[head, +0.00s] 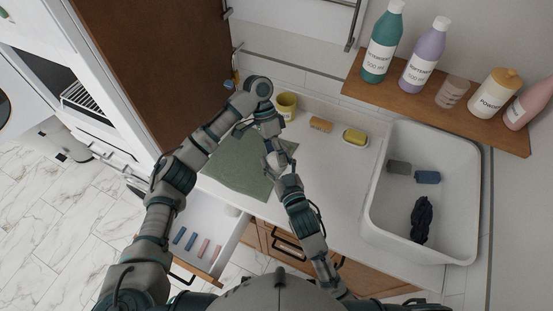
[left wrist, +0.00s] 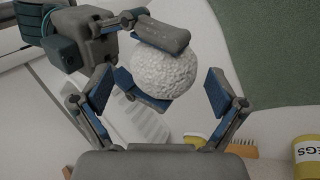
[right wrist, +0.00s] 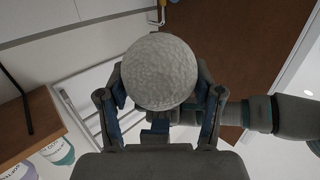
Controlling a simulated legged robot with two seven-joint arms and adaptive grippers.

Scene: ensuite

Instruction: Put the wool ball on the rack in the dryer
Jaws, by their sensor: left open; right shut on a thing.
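The white, rough wool ball (left wrist: 165,66) is held in my right gripper (right wrist: 160,92), whose fingers press it from both sides in the right wrist view. The ball (right wrist: 160,70) is mostly hidden between the grippers in the head view. My left gripper (left wrist: 160,92) is open, with its fingers spread on either side of the ball. In the head view the two grippers meet above the counter by the green cloth. A dark opening with a wire rack (head: 84,98), seemingly the dryer, is in the white cabinet at the left.
A sink (head: 376,215) is at right, below a bottle shelf (head: 435,105). An open drawer (head: 228,243) and brown door (head: 160,60) are at left.

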